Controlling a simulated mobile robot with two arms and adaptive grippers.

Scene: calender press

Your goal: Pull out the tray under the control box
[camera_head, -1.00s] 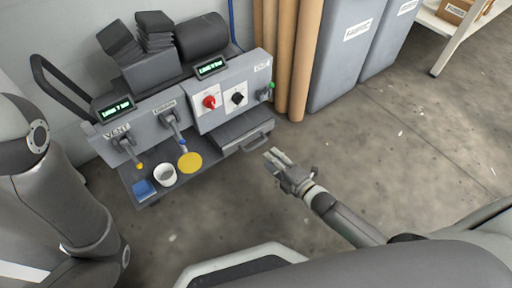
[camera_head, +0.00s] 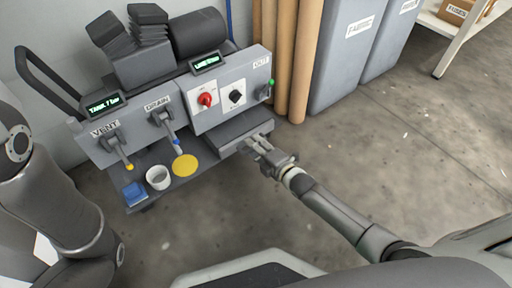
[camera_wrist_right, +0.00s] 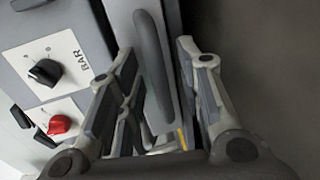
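The grey control box (camera_head: 218,92), with a red knob and a black knob, is on the machine at the upper middle of the head view. Under it is the grey tray (camera_head: 238,132), seen as a shallow drawer. My right gripper (camera_head: 256,144) is at the tray's front. In the right wrist view, the tray's dark handle (camera_wrist_right: 153,65) stands between the two fingers of my right gripper (camera_wrist_right: 158,85). The fingers are apart, with gaps on both sides of the handle. In the head view the gripper mostly hides the handle. My left arm shows at the left edge, its gripper out of view.
The lower shelf holds a white cup (camera_head: 158,178), a blue block (camera_head: 135,193) and a yellow disc (camera_head: 185,165). Brown rolls (camera_head: 285,60) and a grey bin (camera_head: 345,60) stand right of the machine. The floor in front of the tray is clear.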

